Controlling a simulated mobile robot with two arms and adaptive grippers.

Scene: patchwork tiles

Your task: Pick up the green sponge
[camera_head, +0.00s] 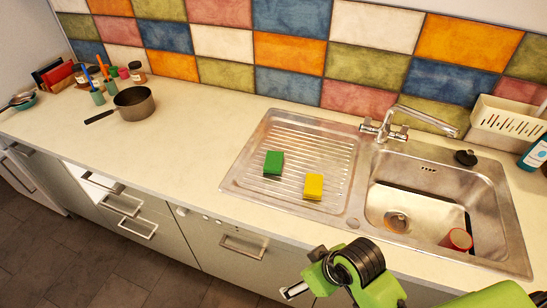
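The green sponge (273,163) lies on the ribbed metal drainboard (250,190) left of the sink basin. A yellow sponge (313,186) lies on the same drainboard to its right and nearer the front, with a gap between them. Green and black parts of my own arm show at the bottom right, in front of the counter and well apart from the sponge. My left arm does not show.
The sink basin (420,208) holds a red cup (457,240). The faucet (385,131) stands behind it, with a white rack (505,122) at right. A pan (133,104) and several jars stand at the far left. The counter (190,140) between is clear.

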